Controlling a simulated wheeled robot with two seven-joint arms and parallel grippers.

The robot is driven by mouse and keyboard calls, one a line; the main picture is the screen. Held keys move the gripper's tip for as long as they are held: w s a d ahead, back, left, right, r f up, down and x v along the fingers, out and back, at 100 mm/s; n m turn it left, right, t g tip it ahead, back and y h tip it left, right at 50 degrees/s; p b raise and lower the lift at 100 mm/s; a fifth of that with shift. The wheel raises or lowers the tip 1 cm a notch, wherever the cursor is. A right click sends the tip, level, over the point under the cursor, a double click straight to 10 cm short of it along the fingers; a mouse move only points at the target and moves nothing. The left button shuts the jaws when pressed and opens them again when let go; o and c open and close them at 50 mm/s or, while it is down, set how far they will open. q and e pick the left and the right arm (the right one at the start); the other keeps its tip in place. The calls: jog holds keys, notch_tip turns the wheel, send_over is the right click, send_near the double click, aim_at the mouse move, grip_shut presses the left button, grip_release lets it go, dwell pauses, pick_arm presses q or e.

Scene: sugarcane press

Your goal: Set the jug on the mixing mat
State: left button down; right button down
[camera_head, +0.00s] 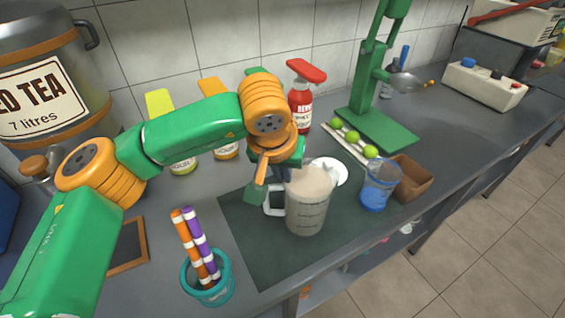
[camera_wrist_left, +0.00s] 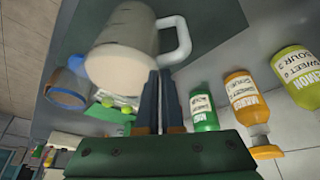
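The jug (camera_head: 307,205) is a grey, clear-walled measuring jug with pale contents and a white handle. It is upright over the dark green mixing mat (camera_head: 243,240); I cannot tell whether its base touches the mat. My left gripper (camera_head: 281,175) is at the top of the handle, on the jug's left side. In the left wrist view the jug (camera_wrist_left: 128,45) is upside down, and the narrowly spaced fingers (camera_wrist_left: 160,75) reach the handle (camera_wrist_left: 184,40) where it meets the rim. They appear closed on it, though the contact is partly hidden. My right gripper is not in view.
A teal cup (camera_head: 208,282) with striped sticks is at the front left. Bottles, including a red-topped one (camera_head: 301,98), and a green press (camera_head: 375,125) stand behind.

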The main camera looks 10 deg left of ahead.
pick_arm(q)
jog(key=c, duration=1.5)
grip_release()
jog(key=shift+f, duration=0.1)
jog(key=o, duration=0.4)
jog(key=shift+s, duration=0.15)
jog(key=shift+r, duration=0.5)
jog(key=v, duration=1.1)
jog(key=shift+s+r, duration=0.1)
jog(key=shift+s, duration=0.1)
